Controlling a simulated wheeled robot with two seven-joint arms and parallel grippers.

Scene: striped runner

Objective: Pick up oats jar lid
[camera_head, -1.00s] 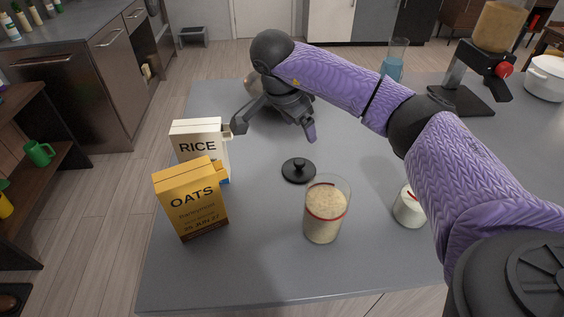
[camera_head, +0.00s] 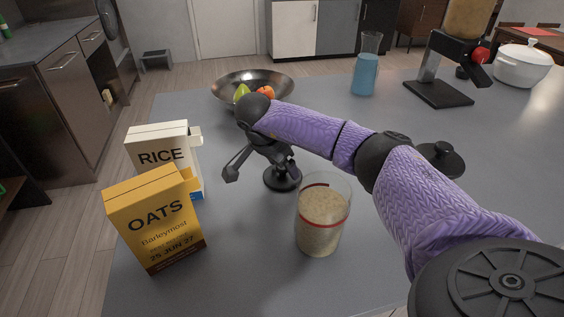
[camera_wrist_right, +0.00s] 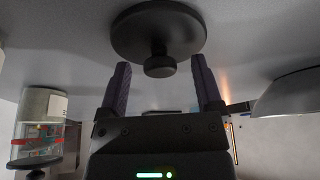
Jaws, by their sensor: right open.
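The black round lid (camera_head: 282,178) with a central knob lies on the grey table just behind the open oats jar (camera_head: 322,220), which has a red band. The yellow oats box (camera_head: 155,222) stands to the left. My right gripper (camera_head: 262,172) is open and empty, pointing down at the lid. In the right wrist view the lid (camera_wrist_right: 158,22) lies ahead of the open fingers (camera_wrist_right: 160,66), with its knob roughly centred between their tips. Touch cannot be seen. In the head view my right wrist partly covers the lid. My left gripper is not in view.
A rice box (camera_head: 163,150) stands behind the oats box. A wok with fruit (camera_head: 225,88) is at the back. A second black lid (camera_head: 441,158) lies right, partly behind my arm.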

